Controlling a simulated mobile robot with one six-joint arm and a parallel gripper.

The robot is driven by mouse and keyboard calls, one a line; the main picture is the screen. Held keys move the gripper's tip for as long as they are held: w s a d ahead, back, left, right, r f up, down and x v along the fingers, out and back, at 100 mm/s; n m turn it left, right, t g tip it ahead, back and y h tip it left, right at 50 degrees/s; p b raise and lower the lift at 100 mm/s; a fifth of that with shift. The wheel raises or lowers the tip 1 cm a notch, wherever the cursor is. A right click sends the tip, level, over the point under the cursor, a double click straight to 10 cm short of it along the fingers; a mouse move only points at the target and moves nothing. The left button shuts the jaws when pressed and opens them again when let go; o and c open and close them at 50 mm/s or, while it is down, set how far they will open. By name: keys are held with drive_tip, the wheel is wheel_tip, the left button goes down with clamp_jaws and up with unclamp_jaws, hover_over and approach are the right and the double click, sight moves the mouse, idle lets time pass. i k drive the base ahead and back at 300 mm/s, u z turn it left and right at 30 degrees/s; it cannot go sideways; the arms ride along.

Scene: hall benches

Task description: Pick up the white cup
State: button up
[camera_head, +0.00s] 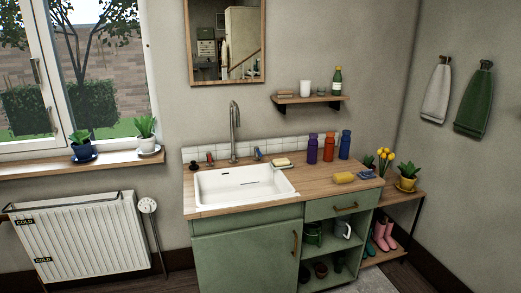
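A plain white cup (306,88) stands upright on the small wooden wall shelf (308,99), right of the mirror. No handle can be made out on it at this size. A small glass-like item stands close to its right, and a green bottle (337,81) with a white label stands beyond that. A low brownish item (286,94) lies to its left. A white jug-like vessel (342,229) sits in the open compartment under the drawer. My gripper is not in view.
Below the shelf is a wooden counter (228,211) with a white sink (240,187), a tall faucet (234,135), several coloured bottles (328,147) and a yellow sponge-like item (342,177). A plant stand (400,193) is at right, a radiator (80,235) at left.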

sight(305, 86)
drive_tip(key=i, duration=1.25)
drive_tip(key=z, duration=0.4)
drive_tip(key=k, duration=0.2)
drive_tip(key=u, duration=3.25)
